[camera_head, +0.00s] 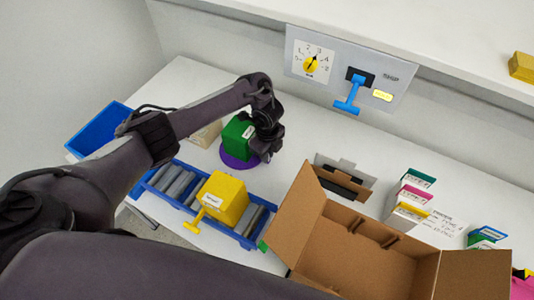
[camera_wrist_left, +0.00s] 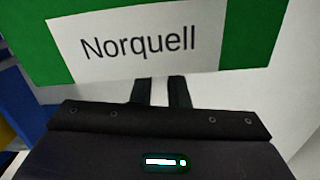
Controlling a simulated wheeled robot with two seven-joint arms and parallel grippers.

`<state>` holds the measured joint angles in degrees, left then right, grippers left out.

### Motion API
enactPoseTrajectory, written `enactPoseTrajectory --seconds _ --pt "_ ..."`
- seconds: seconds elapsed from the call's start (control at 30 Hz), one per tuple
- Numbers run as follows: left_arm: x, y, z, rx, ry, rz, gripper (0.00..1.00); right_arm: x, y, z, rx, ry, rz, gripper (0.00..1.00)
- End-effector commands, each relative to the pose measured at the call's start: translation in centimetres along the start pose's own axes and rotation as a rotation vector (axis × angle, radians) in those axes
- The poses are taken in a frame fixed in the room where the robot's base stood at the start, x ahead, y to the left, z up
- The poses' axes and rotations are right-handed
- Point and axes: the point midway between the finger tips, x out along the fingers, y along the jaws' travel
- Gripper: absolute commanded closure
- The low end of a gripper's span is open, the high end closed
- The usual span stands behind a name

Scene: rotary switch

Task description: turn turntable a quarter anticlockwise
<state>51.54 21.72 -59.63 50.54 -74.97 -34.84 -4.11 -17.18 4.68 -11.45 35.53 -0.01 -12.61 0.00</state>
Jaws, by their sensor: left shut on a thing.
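The turntable (camera_head: 228,160) is a purple disc on the white table, partly covered by a green box (camera_head: 236,133) that stands on it. My left gripper (camera_head: 268,152) is beside the right side of the box, low near the disc's edge. In the left wrist view, the green box (camera_wrist_left: 272,25) with a white "Norquell" label fills the top. The two fingers (camera_wrist_left: 160,91) are close together below the label, and their tips are hidden by the box. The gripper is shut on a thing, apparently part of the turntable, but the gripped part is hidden. My right gripper is not in view.
A roller conveyor (camera_head: 172,183) carries a yellow box (camera_head: 224,195) in front. A blue bin (camera_head: 98,127) stands at left and an open cardboard box (camera_head: 345,250) at front right. A panel (camera_head: 345,70) with a dial and blue handle is behind. Small labelled boxes (camera_head: 412,200) stand right.

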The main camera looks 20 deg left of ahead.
Motion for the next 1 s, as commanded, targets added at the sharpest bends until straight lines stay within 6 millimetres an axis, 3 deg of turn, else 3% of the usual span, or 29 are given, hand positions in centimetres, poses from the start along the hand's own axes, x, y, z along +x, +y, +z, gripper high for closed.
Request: enactPoseTrajectory --seconds 0.33,0.37,0.53,0.83,1.0 --pt "-0.2 -0.3 0.1 -0.006 -0.001 -0.007 1.00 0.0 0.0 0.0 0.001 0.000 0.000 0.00" --pt "-0.2 -0.3 0.1 -0.006 -0.001 -0.008 0.84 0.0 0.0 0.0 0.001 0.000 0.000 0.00" --pt "-0.2 -0.2 0.1 -0.005 -0.001 -0.006 0.64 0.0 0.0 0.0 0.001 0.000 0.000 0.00" --pt "-0.3 -0.1 0.0 -0.003 0.000 -0.003 0.64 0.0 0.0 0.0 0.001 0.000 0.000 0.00" --pt "-2.4 -0.3 0.0 -0.001 -0.001 -0.008 0.64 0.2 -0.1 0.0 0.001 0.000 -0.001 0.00"
